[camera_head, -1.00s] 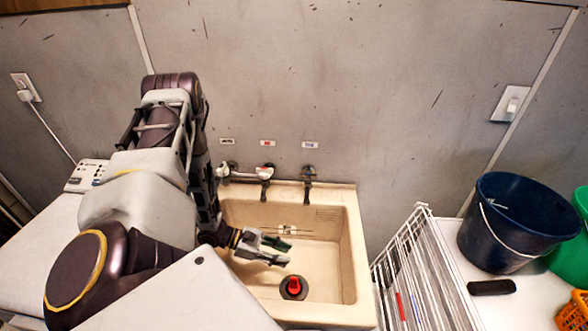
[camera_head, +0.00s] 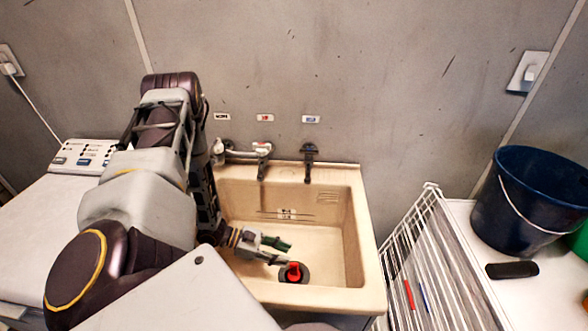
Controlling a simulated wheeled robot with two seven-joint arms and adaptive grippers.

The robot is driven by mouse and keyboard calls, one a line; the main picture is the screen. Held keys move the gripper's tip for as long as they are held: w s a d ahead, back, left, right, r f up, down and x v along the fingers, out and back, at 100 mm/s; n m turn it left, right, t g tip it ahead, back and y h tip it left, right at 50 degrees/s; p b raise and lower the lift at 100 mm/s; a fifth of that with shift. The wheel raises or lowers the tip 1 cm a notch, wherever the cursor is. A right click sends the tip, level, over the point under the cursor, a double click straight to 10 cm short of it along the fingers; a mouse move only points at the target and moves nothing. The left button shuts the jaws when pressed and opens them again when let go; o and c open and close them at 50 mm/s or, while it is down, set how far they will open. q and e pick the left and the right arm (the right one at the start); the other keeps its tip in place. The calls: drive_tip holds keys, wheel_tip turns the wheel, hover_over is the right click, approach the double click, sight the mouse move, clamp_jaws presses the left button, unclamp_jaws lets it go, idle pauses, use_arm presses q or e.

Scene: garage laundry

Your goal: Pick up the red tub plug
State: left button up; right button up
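The red tub plug (camera_head: 293,270) stands on a dark round drain at the bottom of the beige laundry sink (camera_head: 349,299), towards its front. My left gripper (camera_head: 284,252) reaches into the sink from the left. Its two fingers are spread apart, with nothing between them. The lower fingertip is just left of the plug and close to it; I cannot tell whether they touch. My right gripper is not in view.
Two taps (camera_head: 310,160) and a pipe stand along the sink's back edge. A white wire rack (camera_head: 425,245) is right of the sink. Beyond it a white surface holds a dark blue bucket (camera_head: 525,205) and a black object (camera_head: 512,270). A white machine (camera_head: 30,225) is at left.

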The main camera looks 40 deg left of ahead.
use_arm(q)
drive_tip(key=b, duration=0.6)
hover_over(289, 276)
drive_tip(key=s+a, duration=0.2)
drive_tip(key=shift+w+f, duration=0.15)
drive_tip(key=shift+f, duration=1.5)
drive_tip(key=shift+w+f, duration=0.1)
drive_tip(key=shift+f, duration=1.55)
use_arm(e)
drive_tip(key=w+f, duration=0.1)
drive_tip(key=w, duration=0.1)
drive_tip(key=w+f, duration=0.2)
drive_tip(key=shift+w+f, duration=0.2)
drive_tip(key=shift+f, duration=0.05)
use_arm(q)
drive_tip(key=shift+d, duration=0.1)
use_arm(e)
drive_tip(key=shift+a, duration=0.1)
use_arm(q)
drive_tip(key=shift+b+x, duration=0.3)
drive_tip(key=shift+x, duration=0.6)
drive_tip(key=shift+w+d, duration=0.1)
drive_tip(key=shift+w, duration=0.1)
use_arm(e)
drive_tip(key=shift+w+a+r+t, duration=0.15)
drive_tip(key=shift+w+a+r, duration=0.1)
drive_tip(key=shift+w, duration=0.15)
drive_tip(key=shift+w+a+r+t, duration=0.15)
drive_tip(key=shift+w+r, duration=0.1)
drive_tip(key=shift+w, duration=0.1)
